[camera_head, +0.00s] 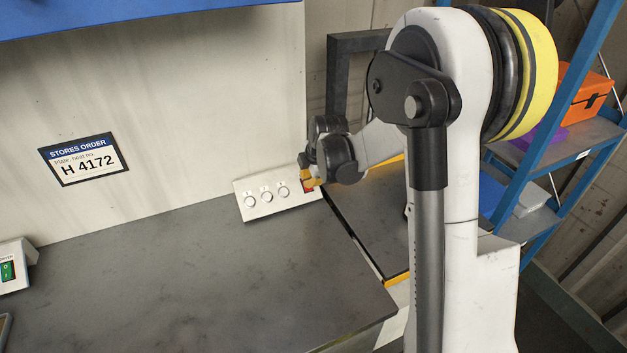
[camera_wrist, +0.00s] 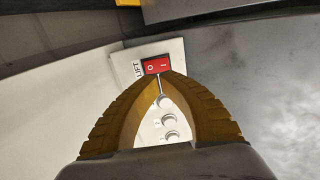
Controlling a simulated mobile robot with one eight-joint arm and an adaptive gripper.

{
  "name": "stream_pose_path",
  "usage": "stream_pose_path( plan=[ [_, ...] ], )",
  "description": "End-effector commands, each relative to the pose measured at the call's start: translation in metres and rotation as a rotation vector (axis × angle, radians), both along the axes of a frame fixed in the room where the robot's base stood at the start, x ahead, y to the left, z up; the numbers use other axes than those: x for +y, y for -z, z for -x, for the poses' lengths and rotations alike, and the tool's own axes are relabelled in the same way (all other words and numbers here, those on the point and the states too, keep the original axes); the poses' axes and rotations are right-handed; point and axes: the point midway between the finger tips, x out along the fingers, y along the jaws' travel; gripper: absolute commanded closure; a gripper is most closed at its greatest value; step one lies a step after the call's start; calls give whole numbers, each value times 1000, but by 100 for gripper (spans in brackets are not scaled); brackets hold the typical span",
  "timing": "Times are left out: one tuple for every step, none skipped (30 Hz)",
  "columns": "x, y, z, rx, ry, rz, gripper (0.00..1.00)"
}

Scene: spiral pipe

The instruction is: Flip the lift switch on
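The lift switch is a red rocker (camera_wrist: 156,65) with white O and I marks, beside the word LIFT on a pale panel (camera_wrist: 122,66). I cannot tell which side of the rocker is pressed in. In the head view the red switch (camera_head: 308,185) shows at the panel's right end, partly covered by my gripper (camera_head: 311,178). In the wrist view my gripper (camera_wrist: 160,76) has its orange-brown fingertips together just at the rocker's lower edge, with nothing held. Whether the tips touch the switch is unclear.
Several round white buttons (camera_head: 267,195) sit on the panel left of the switch; they also show between my fingers. A green switch box (camera_head: 12,266) stands at far left. A blue shelf rack (camera_head: 575,85) is at right.

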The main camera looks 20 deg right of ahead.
Motion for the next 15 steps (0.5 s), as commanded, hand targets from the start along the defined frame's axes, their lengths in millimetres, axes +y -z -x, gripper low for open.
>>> stream_pose_path(
  plan=[
    [0, -17, 6, 0, -1, 0, 100],
    [0, -23, 10, 0, 0, 0, 100],
    [0, -32, 15, 0, 1, 0, 100],
    [0, -38, 18, 0, 0, 0, 100],
    [0, -44, 21, 0, 0, 0, 100],
    [0, -51, 25, 0, 0, 0, 100],
    [0, -56, 28, 0, 0, 0, 100],
    [0, -61, 31, 0, 0, 0, 100],
    [0, -67, 34, 0, 0, 0, 100],
    [0, -71, 37, 0, 0, 0, 100],
    [0, -75, 38, 0, -1, 0, 100],
    [0, -79, 41, 0, -1, 0, 100],
    [0, -81, 42, 0, -1, 0, 100],
    [0, -83, 43, 0, -1, 0, 100],
    [0, -86, 45, 0, -1, 0, 100]
  ],
)
